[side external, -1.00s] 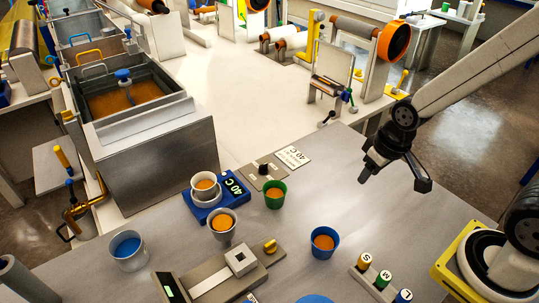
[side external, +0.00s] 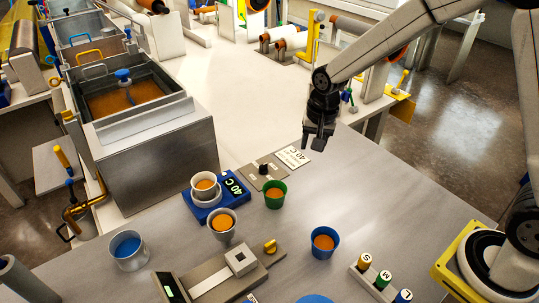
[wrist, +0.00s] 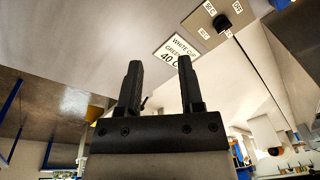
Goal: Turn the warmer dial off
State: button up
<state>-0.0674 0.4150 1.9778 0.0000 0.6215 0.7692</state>
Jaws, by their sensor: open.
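The warmer dial is a black knob (side external: 263,169) on a grey plate (side external: 254,178) behind the blue warmer (side external: 204,213). The warmer's display reads 40 C, and a white cup of orange resin (side external: 205,196) stands on it. The knob also shows at the top right of the wrist view (wrist: 222,22), with small labels around it. I cannot tell which label it points to. My gripper (side external: 318,146) is open and empty, pointing down above the table, right of the knob and apart from it. Its two fingers (wrist: 161,72) are spread in the wrist view.
A white card (side external: 294,157) lies between knob and gripper. A green cup (side external: 274,201) stands close in front of the plate. A pale cup (side external: 222,236), a blue cup (side external: 323,253) and a scale (side external: 205,281) are nearer. A metal bath (side external: 160,165) stands left.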

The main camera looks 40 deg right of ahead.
aim_at(263, 165)
jog(key=w+a+f+m, duration=0.1)
jog(key=w+a+m, duration=0.1)
jog(key=w+m, duration=0.1)
jog(key=w+a+f+m+g, duration=0.1)
jog(key=w+f+m, duration=0.1)
jog(key=w, duration=0.3)
jog(key=w+a+f+m, duration=0.2)
jog(key=w+m, duration=0.3)
jog(key=shift+a+f, duration=0.25)
jog(key=shift+a, duration=0.05)
jog(key=shift+f, duration=0.1)
jog(key=shift+f, duration=3.8)
grip_shut()
